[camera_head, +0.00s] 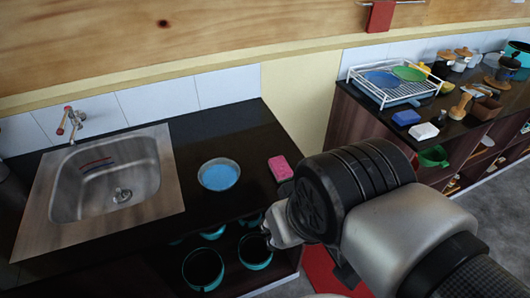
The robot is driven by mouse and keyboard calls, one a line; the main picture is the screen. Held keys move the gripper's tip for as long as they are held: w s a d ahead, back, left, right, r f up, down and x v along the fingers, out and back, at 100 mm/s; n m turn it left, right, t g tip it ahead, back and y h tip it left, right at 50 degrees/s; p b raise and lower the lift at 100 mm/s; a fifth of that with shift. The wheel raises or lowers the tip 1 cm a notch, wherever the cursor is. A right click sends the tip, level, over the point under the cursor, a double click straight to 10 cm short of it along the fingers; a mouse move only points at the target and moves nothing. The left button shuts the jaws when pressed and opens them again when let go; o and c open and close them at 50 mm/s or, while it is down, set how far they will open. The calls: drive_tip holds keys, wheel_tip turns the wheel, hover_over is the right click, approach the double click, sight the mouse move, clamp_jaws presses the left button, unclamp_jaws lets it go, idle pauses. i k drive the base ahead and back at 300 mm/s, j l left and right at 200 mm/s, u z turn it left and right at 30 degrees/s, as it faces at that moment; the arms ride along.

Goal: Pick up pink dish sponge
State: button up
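The pink dish sponge (280,167) lies flat on the black counter (235,130), near its right edge. It is to the right of a round dish with a blue inside (219,175). My gripper (272,232) is just below the sponge in the picture, by the counter's front edge, and looks apart from it. My arm hides much of the gripper, and its fingers are too unclear to tell whether they are open or shut. The lower right of the sponge is close to my arm's outline.
A steel sink (104,178) with a tap (72,124) is at the left. Teal-rimmed pots (203,269) stand on the shelf below the counter. At right, another counter holds a dish rack (394,84), a blue sponge (406,118) and a white block (424,131).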

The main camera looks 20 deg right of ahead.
sight(282, 171)
drive_tip(key=u, duration=3.7)
drive_tip(key=z, duration=4.2)
drive_tip(key=i+l+u, duration=0.1)
drive_tip(key=i+u, duration=0.35)
drive_tip(key=i, duration=0.25)
